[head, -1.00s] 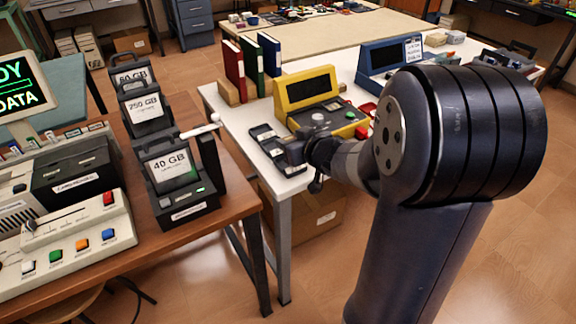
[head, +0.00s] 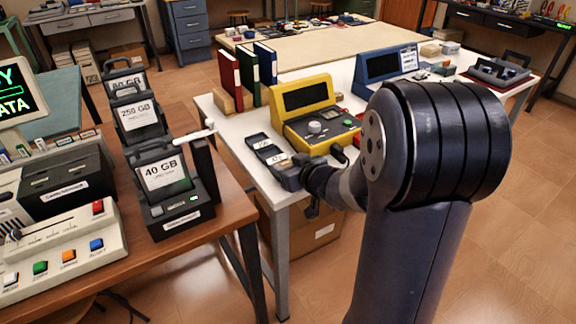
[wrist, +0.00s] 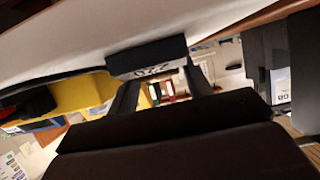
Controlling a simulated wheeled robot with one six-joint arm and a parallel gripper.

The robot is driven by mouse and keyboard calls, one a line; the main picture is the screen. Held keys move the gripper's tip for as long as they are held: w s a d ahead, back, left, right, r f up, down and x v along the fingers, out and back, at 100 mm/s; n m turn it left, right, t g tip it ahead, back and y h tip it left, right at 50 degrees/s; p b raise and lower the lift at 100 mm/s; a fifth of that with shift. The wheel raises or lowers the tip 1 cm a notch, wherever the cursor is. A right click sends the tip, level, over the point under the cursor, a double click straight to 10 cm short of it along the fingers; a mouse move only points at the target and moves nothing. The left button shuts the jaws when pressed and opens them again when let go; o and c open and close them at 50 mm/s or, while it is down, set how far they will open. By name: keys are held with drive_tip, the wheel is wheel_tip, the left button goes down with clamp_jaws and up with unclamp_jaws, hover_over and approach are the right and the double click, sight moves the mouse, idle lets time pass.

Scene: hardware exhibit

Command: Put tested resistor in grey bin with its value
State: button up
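A row of dark grey bins (head: 262,141) with white value labels sits on the white table, left of the yellow tester (head: 308,106). My gripper (head: 286,171) is low at the near end of this row and covers the nearest bin. In the wrist view, which looks upside down, my gripper (wrist: 162,84) has its two dark fingers apart, with background showing between them. Their tips are at a dark grey bin (wrist: 147,57) with a white label that seems to read 220. I cannot make out a resistor; the bin's inside is hidden.
The yellow tester also shows in the wrist view (wrist: 75,97), close beside my gripper. Upright binders (head: 248,75) stand behind the bins. The brown table (head: 232,213) with drive docks (head: 180,212) is to the left, across a gap.

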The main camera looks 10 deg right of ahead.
drive_tip(key=shift+o, duration=1.1)
drive_tip(key=shift+s+d+r+p, duration=0.1)
drive_tip(key=shift+s+r+p, duration=0.05)
drive_tip(key=shift+r+p, duration=0.15)
drive_tip(key=p+v, duration=0.3)
drive_tip(key=v, duration=0.8)
drive_tip(key=shift+s, duration=0.3)
drive_tip(key=b+x, duration=0.3)
drive_tip(key=x, duration=0.9)
drive_tip(key=shift+w+f+b, duration=0.15)
drive_tip(key=shift+f+b, duration=0.05)
drive_tip(key=shift+b, duration=0.15)
wheel_tip(320, 180, up, 3)
drive_tip(key=shift+f+p, duration=0.1)
drive_tip(key=shift+p, duration=0.8)
drive_tip(key=shift+r+p, duration=0.35)
drive_tip(key=shift+r, duration=0.4)
